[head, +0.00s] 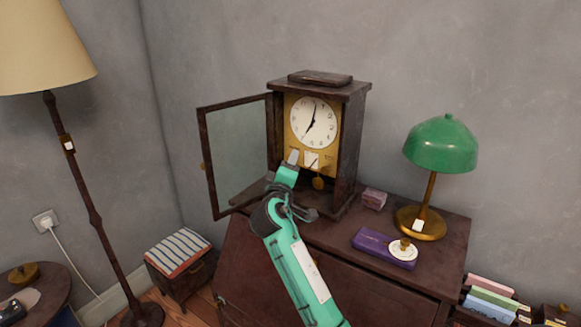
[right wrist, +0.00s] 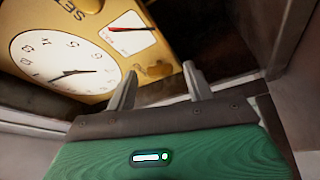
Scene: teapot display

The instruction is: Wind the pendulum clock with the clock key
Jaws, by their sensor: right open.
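The pendulum clock (head: 357,130) stands on the cabinet with its glass door (head: 238,150) swung open to the left. Its white dial (head: 313,122) sits on a gold face plate, and a round gold pendulum bob (head: 319,183) hangs below. My right gripper (head: 293,158) is at the lower left of the face plate. In the right wrist view, my right gripper (right wrist: 160,69) is open, fingers pointing at the plate. A small gold piece (right wrist: 155,71) shows between the fingertips; I cannot tell whether it is the clock key. My left gripper is out of view.
A green lamp (head: 440,145) stands right of the clock. A purple case (head: 373,243) lies in front of it, with a white disc and small brass piece (head: 404,244) at its right end. A small pinkish box (head: 374,198) sits beside the clock. The open door bounds the left side.

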